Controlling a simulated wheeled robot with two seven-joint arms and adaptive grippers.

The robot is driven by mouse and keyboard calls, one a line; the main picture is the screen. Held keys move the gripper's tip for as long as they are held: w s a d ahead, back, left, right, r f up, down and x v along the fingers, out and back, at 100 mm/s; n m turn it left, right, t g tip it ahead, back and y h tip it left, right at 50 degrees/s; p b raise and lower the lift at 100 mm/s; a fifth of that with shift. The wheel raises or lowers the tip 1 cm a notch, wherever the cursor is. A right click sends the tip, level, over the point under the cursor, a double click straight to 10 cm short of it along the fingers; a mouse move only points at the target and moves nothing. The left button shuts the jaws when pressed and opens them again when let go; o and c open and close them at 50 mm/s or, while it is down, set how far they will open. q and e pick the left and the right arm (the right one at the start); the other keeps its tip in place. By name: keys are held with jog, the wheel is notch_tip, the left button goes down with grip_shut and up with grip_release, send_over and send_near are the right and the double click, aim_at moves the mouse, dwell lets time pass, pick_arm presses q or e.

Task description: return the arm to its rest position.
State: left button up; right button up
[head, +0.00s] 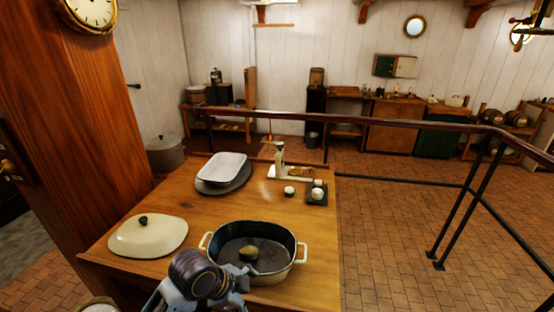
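One of my arms, most likely the left, comes in at the bottom edge, left of the middle. Its dark wrist and gripper (232,284) are in front of the near rim of an open oval pot (283,278). The wrist hides part of that rim, and I cannot make out the fingers clearly or whether they are apart. A small brown roundish thing (249,253) lies inside the pot. I see nothing clearly held. My other gripper does not show.
On the wooden table (180,208) are a cream lid (148,236), a white dish (222,166) on a dark oval plate, a scale (290,173) and small weights (317,193). A wooden post (80,100) stands left. A railing (400,122) runs behind and right of the table.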

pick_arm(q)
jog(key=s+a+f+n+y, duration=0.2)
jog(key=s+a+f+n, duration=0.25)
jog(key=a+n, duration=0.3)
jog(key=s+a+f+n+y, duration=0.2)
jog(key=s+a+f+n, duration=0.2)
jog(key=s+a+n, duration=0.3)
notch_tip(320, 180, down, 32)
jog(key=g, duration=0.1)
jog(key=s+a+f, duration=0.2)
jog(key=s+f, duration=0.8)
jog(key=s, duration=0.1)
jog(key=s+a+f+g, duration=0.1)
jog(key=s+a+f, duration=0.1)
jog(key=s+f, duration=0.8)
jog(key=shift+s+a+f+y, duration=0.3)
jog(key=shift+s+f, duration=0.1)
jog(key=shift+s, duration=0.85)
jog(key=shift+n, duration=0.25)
